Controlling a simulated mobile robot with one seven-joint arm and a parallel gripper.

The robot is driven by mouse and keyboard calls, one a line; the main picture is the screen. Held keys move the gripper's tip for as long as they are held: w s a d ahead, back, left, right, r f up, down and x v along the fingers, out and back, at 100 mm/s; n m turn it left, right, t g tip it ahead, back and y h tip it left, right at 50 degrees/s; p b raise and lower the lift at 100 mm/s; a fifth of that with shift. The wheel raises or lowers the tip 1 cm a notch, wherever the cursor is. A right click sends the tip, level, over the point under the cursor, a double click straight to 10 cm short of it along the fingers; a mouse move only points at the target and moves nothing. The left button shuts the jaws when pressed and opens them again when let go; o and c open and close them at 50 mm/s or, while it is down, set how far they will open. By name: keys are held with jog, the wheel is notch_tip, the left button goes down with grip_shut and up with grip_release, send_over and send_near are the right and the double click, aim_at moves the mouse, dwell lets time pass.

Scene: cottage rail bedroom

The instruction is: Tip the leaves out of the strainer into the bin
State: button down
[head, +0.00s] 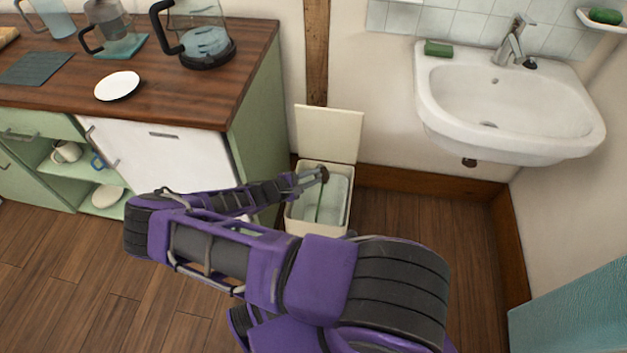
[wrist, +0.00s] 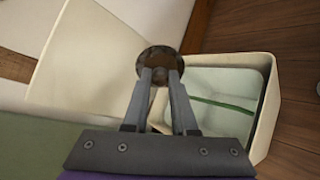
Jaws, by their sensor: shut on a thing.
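My gripper (head: 309,180) is shut on the strainer (head: 324,174), a small round dark-brown piece, and holds it over the open bin (head: 293,217). In the wrist view the strainer (wrist: 153,58) sits at the tips of the two grey fingers (wrist: 161,82), its round mottled brown face toward the camera. I cannot tell whether leaves are in it. The cream bin (wrist: 268,112) has its lid (head: 329,133) raised at the back. Inside is a pale lining with a thin green strip (wrist: 222,104). No leaves can be made out in the bin.
A green cabinet with a wooden worktop (head: 160,100) stands left of the bin, bearing a glass kettle (head: 205,42), a coffee press (head: 112,30) and a white saucer (head: 117,86). A washbasin (head: 510,90) hangs at the right. Bare floor lies below it.

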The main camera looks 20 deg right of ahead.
jog(key=shift+a+f+h+b, duration=0.2)
jog(key=shift+f+h+b, duration=0.25)
jog(key=shift+h+b, duration=0.85)
jog(key=t+h, duration=0.1)
jog(key=h, duration=0.1)
jog(key=f+h, duration=0.1)
jog(key=h, duration=0.1)
jog(key=n+t+h, duration=0.1)
jog(key=h, duration=0.1)
jog(key=shift+s+d+f+t, duration=0.1)
jog(key=shift+d+f+t, duration=0.1)
jog(key=shift+f+t, duration=0.1)
jog(key=shift+a, duration=0.1)
jog(key=shift+r+p, duration=0.3)
jog(key=shift+p, duration=0.2)
jog(key=y+p, duration=0.2)
jog(key=p, duration=0.1)
jog(key=r+g+y+p, duration=0.1)
jog(key=p, duration=0.3)
jog(key=g+y+p, duration=0.1)
jog(key=y+p, duration=0.1)
jog(key=p, duration=0.1)
jog(key=shift+a+r+m+y+p, duration=0.1)
jog(key=shift+r+m+y+p, duration=0.2)
jog(key=shift+r+p, duration=0.05)
